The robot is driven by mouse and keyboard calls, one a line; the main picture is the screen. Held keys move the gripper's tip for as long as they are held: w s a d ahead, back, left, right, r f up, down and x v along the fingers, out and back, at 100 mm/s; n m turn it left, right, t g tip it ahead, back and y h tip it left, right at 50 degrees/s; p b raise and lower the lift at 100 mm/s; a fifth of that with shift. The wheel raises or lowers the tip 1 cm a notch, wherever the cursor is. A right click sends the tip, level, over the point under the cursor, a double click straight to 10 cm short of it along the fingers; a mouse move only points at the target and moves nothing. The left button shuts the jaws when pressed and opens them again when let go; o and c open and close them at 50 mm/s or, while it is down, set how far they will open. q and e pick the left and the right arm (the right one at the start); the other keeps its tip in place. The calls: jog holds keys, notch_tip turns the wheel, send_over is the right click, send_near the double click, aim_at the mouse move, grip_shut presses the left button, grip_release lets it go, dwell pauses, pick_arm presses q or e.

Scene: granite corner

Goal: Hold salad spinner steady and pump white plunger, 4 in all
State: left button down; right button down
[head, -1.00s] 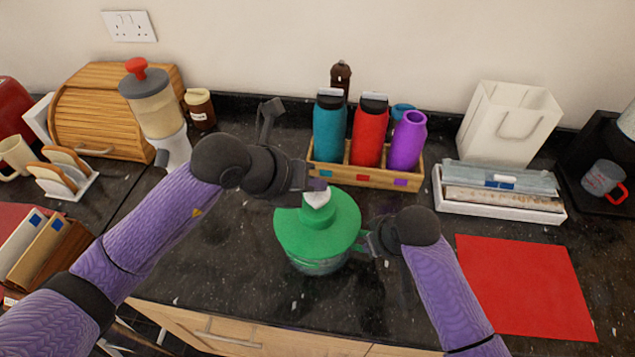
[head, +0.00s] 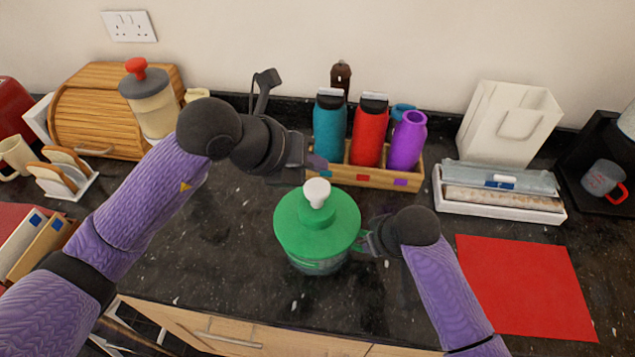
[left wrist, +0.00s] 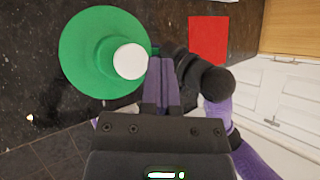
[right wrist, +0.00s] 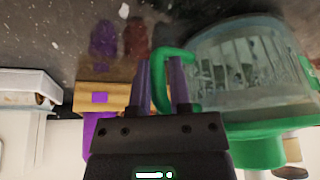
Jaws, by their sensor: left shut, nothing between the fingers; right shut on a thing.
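The salad spinner (head: 310,236) stands on the dark counter, with a green lid and a clear bowl; its bowl also shows in the right wrist view (right wrist: 250,75). The white plunger (head: 317,191) stands up from the lid's centre, and it shows in the left wrist view (left wrist: 130,61). My left gripper (head: 318,163) is shut and empty, above and just behind the plunger knob, apart from it in the head view. My right gripper (head: 366,241) is shut on the spinner's green handle (right wrist: 160,85) at the bowl's right side.
A wooden crate (head: 345,175) with teal, red and purple bottles stands close behind the spinner. A red mat (head: 525,287) lies to the right, and a white tray (head: 500,204) with rolls behind it.

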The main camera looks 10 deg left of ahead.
aim_at(314, 189)
pick_arm(q)
jog(key=shift+r, duration=1.5)
dwell(1.3)
notch_tip(314, 189, up, 4)
jog(key=shift+f, duration=0.1)
jog(key=shift+f, duration=4.45)
jog(key=shift+f, duration=0.4)
